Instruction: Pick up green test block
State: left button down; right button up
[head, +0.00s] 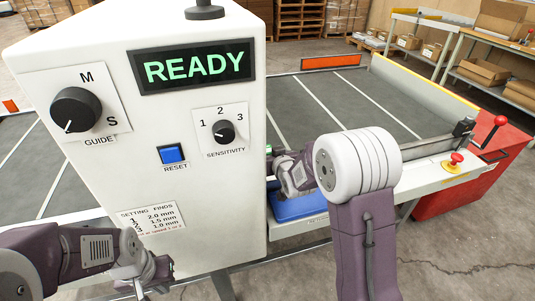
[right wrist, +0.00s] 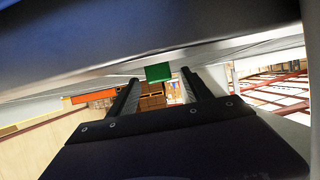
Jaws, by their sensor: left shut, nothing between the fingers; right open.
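The green test block (right wrist: 158,72) shows in the right wrist view, near the fingertips and across the gap between them. In the head view only a small green patch (head: 268,149) shows at the machine's right edge; the machine hides the rest. My right gripper (right wrist: 160,84) is open, with one finger on each side of the gap. I cannot tell whether the block is between the fingertips or just beyond them. In the head view its fingers are hidden behind the machine. My left gripper (head: 150,275) is shut and empty at the lower left, in front of the machine.
The white machine (head: 200,110) displays READY and carries knobs and a blue reset button (head: 172,154). A blue tray (head: 300,208) lies beneath my right wrist. A grey conveyor bed (head: 330,108) extends behind. A red stop button (head: 456,158) and red cabinet (head: 470,180) stand right.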

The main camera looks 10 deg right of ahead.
jog(key=x, duration=0.2)
jog(key=shift+w+f, duration=0.2)
jog(key=shift+w, duration=0.1)
grip_shut()
jog(key=shift+r+p, duration=0.85)
jog(key=shift+r, duration=1.3)
jog(key=s+d+r+p, duration=0.4)
jog(key=s+d+r, duration=0.2)
jog(key=s+d, duration=0.2)
jog(key=shift+d+r, duration=0.2)
jog(key=shift+r, duration=0.2)
